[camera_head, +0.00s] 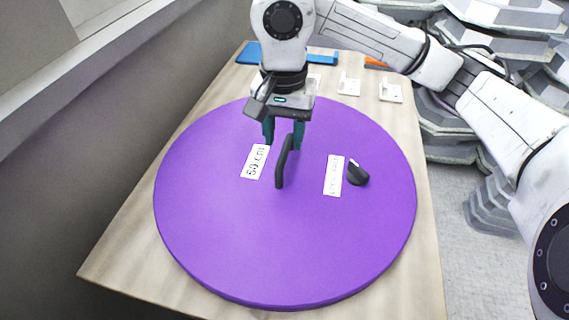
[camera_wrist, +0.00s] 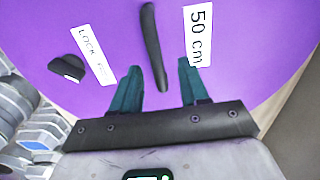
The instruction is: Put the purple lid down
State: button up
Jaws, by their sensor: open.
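The purple lid (camera_head: 285,245) is a large round disc lying on a light wooden table. It has a black bar handle (camera_head: 284,163) near its middle, a black knob (camera_head: 357,172) and two white labels, one reading "50 cm" (camera_head: 255,161). My gripper (camera_head: 283,145) is above the lid, at the far end of the handle. I cannot tell whether a finger touches the handle.
The wooden table (camera_head: 130,245) shows around the lid. A blue object (camera_head: 250,54) and small white brackets (camera_head: 390,90) lie at its far end. Grey moulds (camera_head: 493,205) are stacked to the right. A grey wall (camera_head: 70,150) stands on the left.

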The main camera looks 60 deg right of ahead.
aim_at(285, 148)
jog(key=f, duration=0.2)
jog(key=f+p, duration=0.1)
jog(key=shift+s+a, duration=0.25)
jog(key=shift+s, duration=0.05)
jog(key=shift+f, duration=0.65)
jog(key=shift+c, duration=0.2)
grip_shut()
jog(key=shift+r, duration=0.1)
